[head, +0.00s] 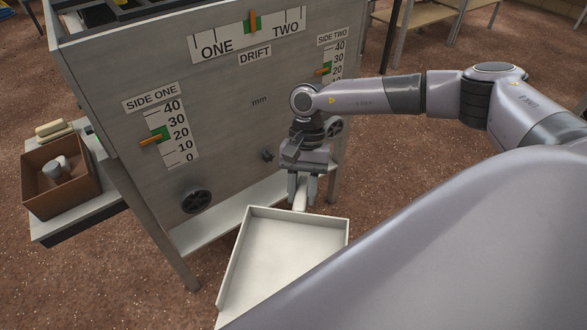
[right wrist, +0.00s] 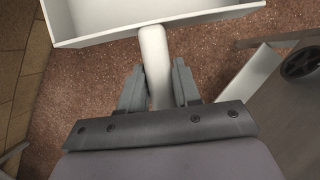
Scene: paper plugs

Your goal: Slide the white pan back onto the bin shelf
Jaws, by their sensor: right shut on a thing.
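The white pan (head: 285,252) is a shallow open tray with low walls and looks empty. It is held in front of the grey machine, and its near part is hidden behind my arm. My right gripper (head: 302,200) is shut on the pan's white handle (head: 300,194). In the right wrist view the fingers (right wrist: 160,88) close on both sides of the handle (right wrist: 154,62), and the pan's wall (right wrist: 160,28) shows beyond. The bin shelf (head: 228,217) is a pale ledge low on the machine, behind and left of the pan. My left gripper is not in view.
The machine panel (head: 235,115) carries scales marked Side One, Side Two and Drift, and a black handwheel (head: 196,201). A side table at the left holds a brown box (head: 62,200) with plugs in it. The brown floor (head: 110,285) is clear in front.

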